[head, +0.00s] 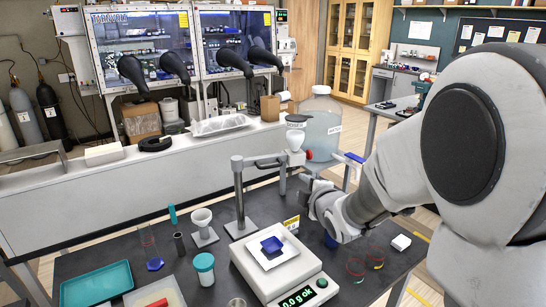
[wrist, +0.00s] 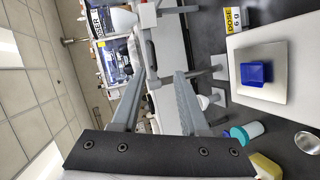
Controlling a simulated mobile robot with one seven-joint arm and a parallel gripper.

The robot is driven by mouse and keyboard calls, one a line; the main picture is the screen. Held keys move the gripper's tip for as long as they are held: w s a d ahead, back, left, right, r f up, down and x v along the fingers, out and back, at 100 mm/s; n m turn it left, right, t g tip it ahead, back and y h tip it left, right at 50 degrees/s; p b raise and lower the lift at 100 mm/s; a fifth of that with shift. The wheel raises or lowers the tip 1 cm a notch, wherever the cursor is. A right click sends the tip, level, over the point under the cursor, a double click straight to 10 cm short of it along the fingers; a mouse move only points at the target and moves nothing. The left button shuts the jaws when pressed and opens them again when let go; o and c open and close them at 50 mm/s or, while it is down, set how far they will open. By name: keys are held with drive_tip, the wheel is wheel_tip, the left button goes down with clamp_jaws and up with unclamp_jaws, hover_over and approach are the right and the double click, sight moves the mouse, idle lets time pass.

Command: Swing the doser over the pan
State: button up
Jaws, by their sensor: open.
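The doser (head: 295,138), a white hopper with a red part and a label, hangs from a jointed grey arm on a post (head: 239,190). It is behind the scale and not above the pan. The pan (head: 286,256) is a square plate on the white scale, with a blue weighing dish (head: 271,244) on it. The dish also shows in the wrist view (wrist: 256,72), where the doser (wrist: 118,20) is at the top. My gripper (head: 308,190) is below and right of the doser. In the wrist view my gripper (wrist: 160,75) has its fingers apart, with nothing clearly gripped.
The scale display (head: 297,298) reads 0.0 g ok. A yellow dose card (head: 291,224) stands behind the scale. A funnel stand (head: 203,227), a teal-lidded jar (head: 204,268) and a teal tray (head: 96,287) lie left. A large bottle (head: 321,125) stands beyond the doser.

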sight(271, 167)
drive_tip(key=w+a+f+n+p, duration=0.1)
drive_tip(key=w+a, duration=0.1)
drive_tip(key=w, duration=0.4)
drive_tip(key=w+a+f+n+y+p, duration=0.1)
drive_tip(key=w+a+f+p, duration=0.1)
drive_tip(key=w, duration=0.4)
drive_tip(key=w+a+f+n+p, duration=0.1)
drive_tip(key=w+a, duration=0.3)
drive_tip(key=w, duration=0.3)
drive_tip(key=shift+a+f+t+y+p, duration=0.15)
drive_tip(key=shift+f+t+y+p, duration=0.15)
drive_tip(key=shift+f+t+y, duration=0.1)
drive_tip(key=shift+c, duration=0.2)
clamp_jaws()
idle(0.8)
